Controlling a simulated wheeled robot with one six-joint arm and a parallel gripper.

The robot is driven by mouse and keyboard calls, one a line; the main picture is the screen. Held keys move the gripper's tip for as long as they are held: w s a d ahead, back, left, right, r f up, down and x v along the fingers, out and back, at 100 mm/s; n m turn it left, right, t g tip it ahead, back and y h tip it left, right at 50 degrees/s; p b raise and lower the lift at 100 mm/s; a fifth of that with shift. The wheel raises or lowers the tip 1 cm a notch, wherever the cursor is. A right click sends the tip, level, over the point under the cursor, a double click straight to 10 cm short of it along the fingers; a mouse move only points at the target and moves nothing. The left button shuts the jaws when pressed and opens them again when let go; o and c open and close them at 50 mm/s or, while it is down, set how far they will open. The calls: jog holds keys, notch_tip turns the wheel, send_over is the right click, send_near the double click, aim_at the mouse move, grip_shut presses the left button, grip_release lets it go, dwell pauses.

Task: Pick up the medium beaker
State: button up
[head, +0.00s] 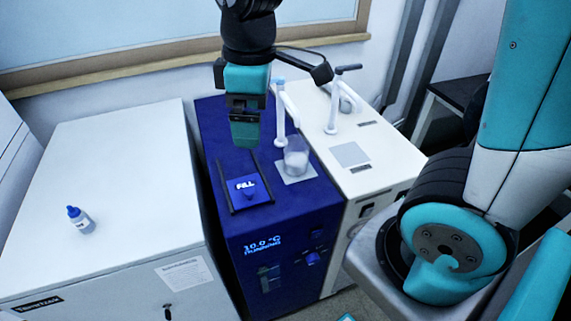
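A clear glass beaker (296,160), with whitish contents or a pale base low down, stands upright on a light square plate (291,179) on top of the blue machine (222,137). It is the only beaker I can make out. My gripper (245,146) points down above the blue machine, to the left of the beaker and apart from it. Its fingers are seen from the side, so their opening is unclear. I see nothing held in it.
A white curved spout (284,108) rises right beside the beaker. The white machine (375,150) adjoins on the right.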

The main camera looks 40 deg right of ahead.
jog(key=w+d+f+n+g+h+b, duration=0.1)
jog(key=w+d+f+n+h, duration=0.15)
jog(key=w+d, duration=0.3)
jog(key=w+d+f+n+g+h+b, duration=0.1)
jog(key=w+d+f+n+h, duration=0.1)
jog(key=w+d+f, duration=0.3)
send_near(292, 148)
jog(key=s, duration=0.2)
jog(key=s+a+p, duration=0.1)
jog(key=shift+s+f+h, duration=0.1)
jog(key=shift+f+h, duration=0.15)
jog(key=shift+f, duration=0.15)
jog(key=shift+p+x, duration=0.6)
jog(key=shift+x, duration=2.55)
jog(key=shift+f, duration=0.1)
jog(key=c, duration=1.1)
jog(key=shift+a, duration=0.1)
